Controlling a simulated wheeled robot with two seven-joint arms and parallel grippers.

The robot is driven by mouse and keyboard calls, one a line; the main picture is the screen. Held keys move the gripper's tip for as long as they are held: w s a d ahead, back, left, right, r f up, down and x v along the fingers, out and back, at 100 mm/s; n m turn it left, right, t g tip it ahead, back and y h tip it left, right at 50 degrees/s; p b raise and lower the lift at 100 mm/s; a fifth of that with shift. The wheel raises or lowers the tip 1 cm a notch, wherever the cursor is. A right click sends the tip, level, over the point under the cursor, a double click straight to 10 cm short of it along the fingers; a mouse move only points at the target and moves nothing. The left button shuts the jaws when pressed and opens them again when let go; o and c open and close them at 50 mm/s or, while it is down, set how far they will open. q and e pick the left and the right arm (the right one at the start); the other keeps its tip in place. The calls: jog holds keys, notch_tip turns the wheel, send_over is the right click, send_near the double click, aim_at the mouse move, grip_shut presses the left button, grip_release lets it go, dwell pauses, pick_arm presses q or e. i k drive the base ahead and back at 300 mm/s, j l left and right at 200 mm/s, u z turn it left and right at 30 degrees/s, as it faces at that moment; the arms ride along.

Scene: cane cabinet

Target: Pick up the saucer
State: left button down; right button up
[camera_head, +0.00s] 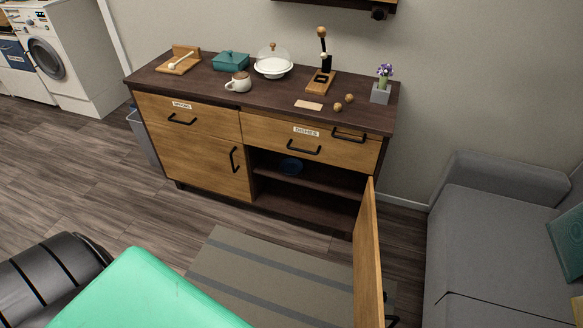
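The compartment's door (367,262) stands open, swung out toward me. A white and brown cup (238,83) stands on the cabinet top; I cannot make out a saucer under it. Neither of my grippers shows in the head view.
A striped rug (265,277) lies in front. A grey sofa (500,240) is at right.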

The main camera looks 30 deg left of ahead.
aim_at(290, 166)
jog(key=i+j+z, duration=0.2)
jog(key=j, duration=0.65)
jog(key=j+z, duration=0.25)
jog(key=j, duration=0.6)
